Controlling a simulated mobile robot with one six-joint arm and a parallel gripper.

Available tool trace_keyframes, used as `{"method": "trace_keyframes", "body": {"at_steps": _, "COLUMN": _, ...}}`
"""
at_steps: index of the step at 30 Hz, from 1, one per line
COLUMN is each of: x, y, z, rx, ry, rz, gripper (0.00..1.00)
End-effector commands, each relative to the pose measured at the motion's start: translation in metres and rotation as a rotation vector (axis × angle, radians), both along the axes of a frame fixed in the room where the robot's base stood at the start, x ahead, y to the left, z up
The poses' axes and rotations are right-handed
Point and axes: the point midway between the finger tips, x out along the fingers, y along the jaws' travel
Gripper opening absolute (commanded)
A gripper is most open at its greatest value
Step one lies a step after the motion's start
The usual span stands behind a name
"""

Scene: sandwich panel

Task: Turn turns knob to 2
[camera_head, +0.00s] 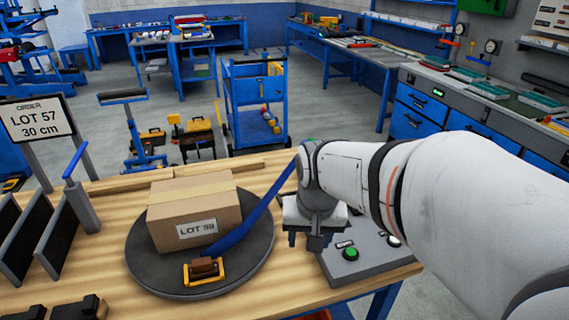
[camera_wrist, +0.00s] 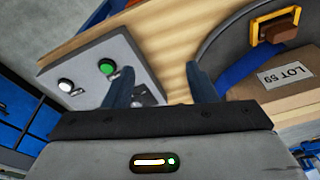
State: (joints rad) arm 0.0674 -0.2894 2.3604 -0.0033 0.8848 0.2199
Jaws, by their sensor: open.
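The grey control panel (camera_head: 372,262) sits at the table's front right, with a green button (camera_head: 350,254) and a white button (camera_head: 393,240). In the wrist view the panel (camera_wrist: 82,62) lies left of and behind my left finger. A small part of what may be the turns knob (camera_wrist: 141,90) shows beside that finger; its setting cannot be read. In the head view I cannot make out the knob. My gripper (camera_head: 310,240) points down by the panel's left back corner, open, with nothing seen between its fingers in the wrist view (camera_wrist: 160,78).
A round dark turntable (camera_head: 258,255) carries a cardboard box (camera_head: 195,205) labelled LOT 59. A blue strap or arm (camera_head: 250,215) and a yellow-and-brown clamp (camera_head: 204,270) are close to my gripper's left. Black upright plates (camera_head: 40,235) stand at the left. Bare wood separates turntable and panel.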

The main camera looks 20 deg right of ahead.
Motion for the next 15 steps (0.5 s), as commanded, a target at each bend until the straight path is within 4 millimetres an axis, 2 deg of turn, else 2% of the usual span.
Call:
{"method": "trace_keyframes", "body": {"at_steps": 1, "x": 0.021, "y": -0.008, "z": 0.009, "rx": 0.012, "ry": 0.020, "rz": -0.081, "gripper": 0.52}}
{"method": "trace_keyframes", "body": {"at_steps": 2, "x": 0.032, "y": -0.013, "z": 0.011, "rx": 0.021, "ry": 0.028, "rz": -0.135, "gripper": 0.52}}
{"method": "trace_keyframes", "body": {"at_steps": 7, "x": 0.095, "y": -0.047, "z": 0.008, "rx": 0.060, "ry": 0.074, "rz": -0.438, "gripper": 0.52}}
{"method": "trace_keyframes", "body": {"at_steps": 12, "x": 0.149, "y": -0.087, "z": -0.013, "rx": 0.090, "ry": 0.113, "rz": -0.733, "gripper": 0.52}}
{"method": "trace_keyframes", "body": {"at_steps": 15, "x": 0.172, "y": -0.108, "z": -0.029, "rx": 0.103, "ry": 0.131, "rz": -0.882, "gripper": 0.52}}
